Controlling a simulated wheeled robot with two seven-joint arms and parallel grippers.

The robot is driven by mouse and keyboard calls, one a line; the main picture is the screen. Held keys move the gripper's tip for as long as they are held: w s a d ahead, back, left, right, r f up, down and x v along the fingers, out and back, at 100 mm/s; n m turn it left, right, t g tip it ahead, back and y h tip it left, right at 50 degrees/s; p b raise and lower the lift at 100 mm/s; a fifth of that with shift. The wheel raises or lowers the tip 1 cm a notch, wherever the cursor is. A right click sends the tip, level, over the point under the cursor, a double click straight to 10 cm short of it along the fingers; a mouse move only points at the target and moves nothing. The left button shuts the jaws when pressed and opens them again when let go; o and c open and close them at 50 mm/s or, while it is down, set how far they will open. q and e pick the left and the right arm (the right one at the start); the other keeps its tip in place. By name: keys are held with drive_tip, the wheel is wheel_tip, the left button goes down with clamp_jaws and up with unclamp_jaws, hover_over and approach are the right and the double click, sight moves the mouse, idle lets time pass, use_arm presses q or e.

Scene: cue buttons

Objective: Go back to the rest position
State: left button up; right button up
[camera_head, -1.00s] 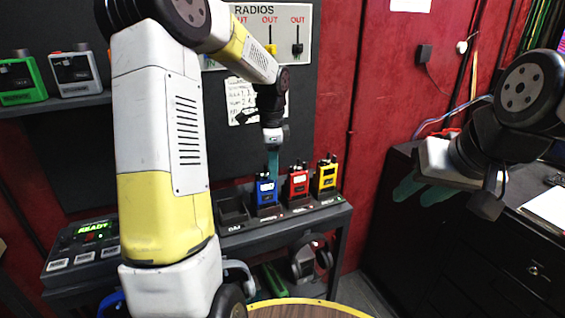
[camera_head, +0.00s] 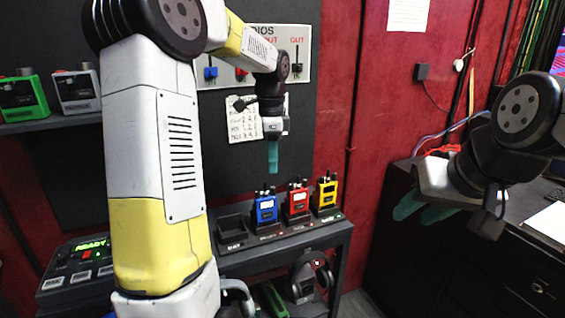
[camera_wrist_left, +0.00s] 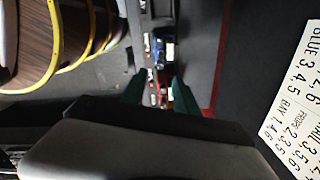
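My left gripper (camera_head: 273,157) hangs fingers-down above the row of radios, touching none of them. In the left wrist view its two teal fingers (camera_wrist_left: 158,90) stand apart with nothing held between them. The blue radio (camera_head: 264,209) stands upright in its charger slot below the gripper. The red radio (camera_head: 297,201) and yellow radio (camera_head: 327,195) stand to its right. The leftmost slot (camera_head: 232,232) is empty. My right gripper (camera_head: 422,210) is at the right, in front of the dark cabinet, its two teal fingers slightly apart and empty.
A wall panel (camera_head: 302,42) with coloured sliders and a paper note (camera_head: 243,124) are behind my left arm. A console with a lit READY display (camera_head: 90,245) sits below.

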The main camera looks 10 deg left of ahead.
use_arm(q)
drive_tip(key=s+d+r+n+t+h, duration=0.1)
drive_tip(key=s+r+n+t, duration=0.1)
drive_tip(key=s+n, duration=0.5)
drive_tip(key=s+d+r+n+t+h, duration=0.1)
drive_tip(key=s+n+t, duration=0.3)
drive_tip(key=s, duration=1.3)
drive_tip(key=r+n, duration=0.1)
drive_tip(key=n, duration=0.2)
drive_tip(key=shift+d, duration=0.15)
